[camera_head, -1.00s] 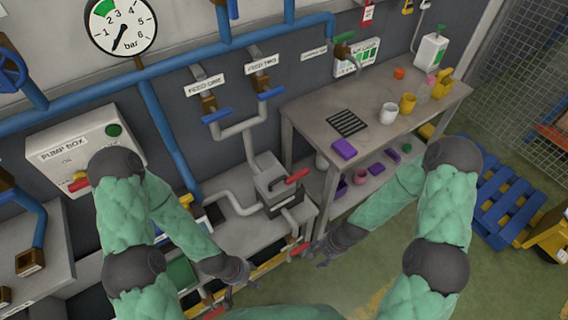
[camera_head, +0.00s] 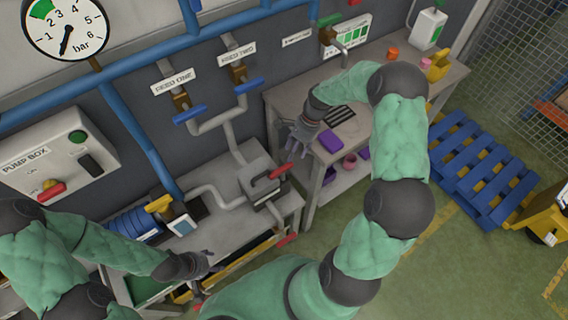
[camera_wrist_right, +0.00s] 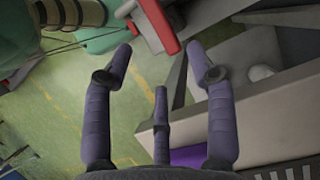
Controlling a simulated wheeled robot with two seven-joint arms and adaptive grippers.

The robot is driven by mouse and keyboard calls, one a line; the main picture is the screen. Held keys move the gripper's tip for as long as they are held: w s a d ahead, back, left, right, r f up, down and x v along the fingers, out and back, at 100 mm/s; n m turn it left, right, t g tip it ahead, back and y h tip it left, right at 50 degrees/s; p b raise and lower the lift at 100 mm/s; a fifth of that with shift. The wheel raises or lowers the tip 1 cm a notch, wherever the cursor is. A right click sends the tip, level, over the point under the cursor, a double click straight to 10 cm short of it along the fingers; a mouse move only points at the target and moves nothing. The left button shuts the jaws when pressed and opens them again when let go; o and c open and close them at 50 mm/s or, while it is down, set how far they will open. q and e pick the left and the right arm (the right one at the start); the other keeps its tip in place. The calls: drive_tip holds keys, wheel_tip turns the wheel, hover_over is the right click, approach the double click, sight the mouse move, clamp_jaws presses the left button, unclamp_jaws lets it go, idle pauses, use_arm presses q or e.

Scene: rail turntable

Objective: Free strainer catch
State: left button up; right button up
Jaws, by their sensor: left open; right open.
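The strainer seems to be the grey box (camera_head: 258,178) on the pipe run over the low bench, with a red lever (camera_head: 281,171) on its top. I cannot tell which part is the catch. My right gripper (camera_head: 291,138) is open and empty, behind and above the box, near the left end of the workbench. In the right wrist view its spread fingers (camera_wrist_right: 160,75) have nothing between them, and a red bar (camera_wrist_right: 160,22) shows beyond them. My left gripper (camera_head: 212,262) is open at the front of the low bench, apart from the box.
Another red handle (camera_head: 287,240) sits below the strainer. Feed valves with blue handles (camera_head: 190,114) are on the wall. A blue pallet (camera_head: 480,170) lies on the floor at right.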

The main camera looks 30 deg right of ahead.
sight(287, 167)
drive_tip(key=b+x, duration=0.1)
drive_tip(key=x, duration=0.7)
drive_tip(key=shift+d, duration=0.1)
clamp_jaws()
